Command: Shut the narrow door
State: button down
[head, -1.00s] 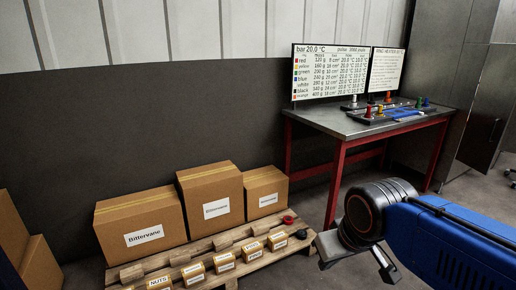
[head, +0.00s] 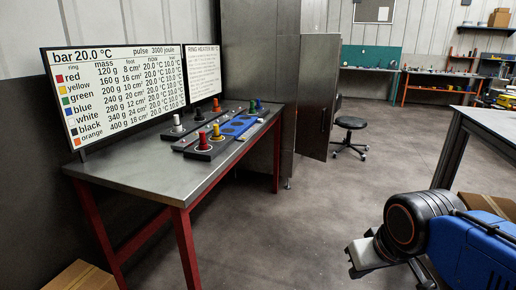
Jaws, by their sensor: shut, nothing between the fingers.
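A tall dark grey metal cabinet (head: 262,50) stands just behind the red-legged table. A narrow dark door panel (head: 314,85) stands at its right side and appears swung open. A dark handle shows near its right edge. The panel's inner side and the cabinet's inside are hidden from this angle. My gripper (head: 386,262), at the end of my blue arm, is low at the bottom right, in front of the floor. It is shut and empty, well apart from the door.
A red-legged table (head: 150,175) with two sign boards and a rack of coloured pieces stands left. A black stool (head: 350,124) is right of the door. A grey table (head: 492,125) stands at the right edge. The floor (head: 310,220) between is clear.

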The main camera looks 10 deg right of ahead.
aim_at(319, 57)
jog(key=i+l+z, duration=0.2)
jog(key=i, duration=0.6)
jog(key=i+l+z, duration=0.1)
jog(key=i+z, duration=0.15)
jog(key=i, duration=0.55)
